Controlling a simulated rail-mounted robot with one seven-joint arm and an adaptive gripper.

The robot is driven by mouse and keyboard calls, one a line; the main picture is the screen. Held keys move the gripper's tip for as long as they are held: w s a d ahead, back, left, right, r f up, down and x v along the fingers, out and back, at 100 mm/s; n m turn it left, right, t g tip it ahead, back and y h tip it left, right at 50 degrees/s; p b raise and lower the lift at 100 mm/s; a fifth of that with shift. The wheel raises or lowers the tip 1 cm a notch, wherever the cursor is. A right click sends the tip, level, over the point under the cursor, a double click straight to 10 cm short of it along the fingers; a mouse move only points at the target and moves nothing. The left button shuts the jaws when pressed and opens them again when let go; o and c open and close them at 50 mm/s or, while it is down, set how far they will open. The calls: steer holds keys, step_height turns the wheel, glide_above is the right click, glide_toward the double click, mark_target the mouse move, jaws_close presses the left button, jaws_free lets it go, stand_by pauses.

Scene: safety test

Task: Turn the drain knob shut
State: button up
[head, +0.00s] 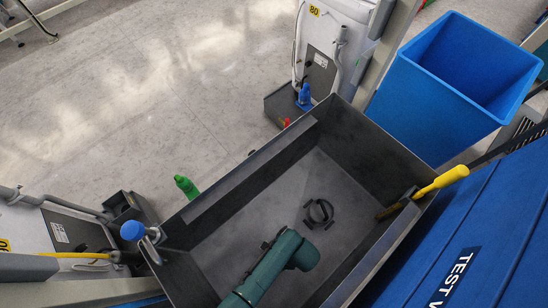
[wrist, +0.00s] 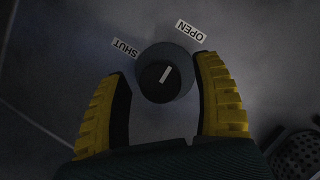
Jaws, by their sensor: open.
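The dark round drain knob (wrist: 157,83) shows in the wrist view, on a wider grey disc. Its white mark tilts up and right, toward the OPEN label (wrist: 190,31). The SHUT label (wrist: 125,48) is at the upper left of the disc. My gripper (wrist: 163,68) is open, with one yellow finger on each side of the knob. I cannot tell whether the fingers touch it. In the head view my teal arm reaches down into the dark grey basin (head: 247,203); the fingers and the knob cannot be made out there.
A dark ring-shaped piece (head: 319,213) lies on the basin floor. A yellow-handled tool (head: 453,176) rests across the right rim. A blue-topped tap (head: 132,230) stands at the left corner. A perforated dark piece (wrist: 298,152) is at lower right in the wrist view.

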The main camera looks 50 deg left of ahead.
steer(key=c, duration=1.2)
steer(key=shift+n, duration=0.3)
steer(key=n+g+h, duration=0.1)
steer(key=n, duration=0.2)
steer(key=shift+n, duration=0.4)
steer(key=n+h, duration=0.2)
steer(key=n, duration=0.2)
steer(key=shift+f+n+p, duration=0.1)
steer(key=shift+n+p, duration=0.2)
steer(key=n+h, duration=0.2)
steer(key=n, duration=0.2)
steer(key=shift+s+n+t+h+p, duration=0.1)
steer(key=shift+n+t+h+p, duration=0.25)
steer(key=shift+n, duration=0.9)
steer(key=shift+n+t+h+p, duration=0.2)
steer(key=shift+n+t+h, duration=0.15)
steer(key=shift+n, duration=0.9)
